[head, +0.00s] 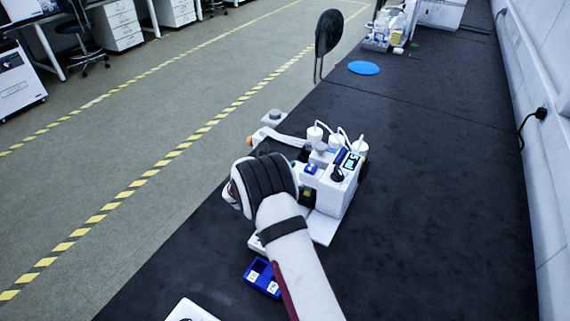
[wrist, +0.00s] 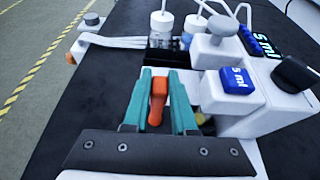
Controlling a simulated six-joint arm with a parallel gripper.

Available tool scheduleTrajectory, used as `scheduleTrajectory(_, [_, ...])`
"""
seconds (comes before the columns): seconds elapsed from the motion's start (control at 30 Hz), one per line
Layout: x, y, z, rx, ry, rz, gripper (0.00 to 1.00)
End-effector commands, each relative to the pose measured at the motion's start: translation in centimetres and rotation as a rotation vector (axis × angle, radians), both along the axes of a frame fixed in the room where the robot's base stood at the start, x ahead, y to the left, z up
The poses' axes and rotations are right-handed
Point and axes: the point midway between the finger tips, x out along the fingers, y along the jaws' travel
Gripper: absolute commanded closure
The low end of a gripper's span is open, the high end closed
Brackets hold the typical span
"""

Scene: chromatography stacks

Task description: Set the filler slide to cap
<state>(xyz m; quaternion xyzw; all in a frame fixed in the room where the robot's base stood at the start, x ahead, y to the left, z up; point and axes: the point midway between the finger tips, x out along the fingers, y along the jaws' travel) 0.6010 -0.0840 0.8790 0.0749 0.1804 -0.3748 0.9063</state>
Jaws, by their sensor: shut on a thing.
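The white filler machine (head: 335,190) stands on the black bench in front of my arm. In the wrist view the white filler body (wrist: 250,118) carries a blue block marked "5 ml" (wrist: 238,84) and a lit display (wrist: 262,42). My gripper (wrist: 164,84) has two teal fingers around an orange handle (wrist: 157,100), apparently the filler slide's. It is shut on this handle, low at the machine's near side. In the head view my wrist hides the fingers and handle. The slide's marked positions cannot be read.
White-capped bottles (wrist: 162,24) with tubes stand behind the fingers. A white arm with an orange end (wrist: 71,58) sticks out left. A blue box (head: 262,278) lies near the bench's front. A blue disc (head: 364,68) lies farther back. The bench's right side is clear.

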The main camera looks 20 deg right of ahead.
Motion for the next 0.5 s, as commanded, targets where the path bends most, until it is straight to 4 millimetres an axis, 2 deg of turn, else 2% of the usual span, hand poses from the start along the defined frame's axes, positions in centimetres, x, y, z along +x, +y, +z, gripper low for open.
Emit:
scheduleTrajectory(0.33, [0.1,-0.1,0.0,0.0,-0.001,0.0,1.0])
scheduleTrajectory(0.5, [2.0,-2.1,0.0,0.0,-0.003,-0.004,1.0])
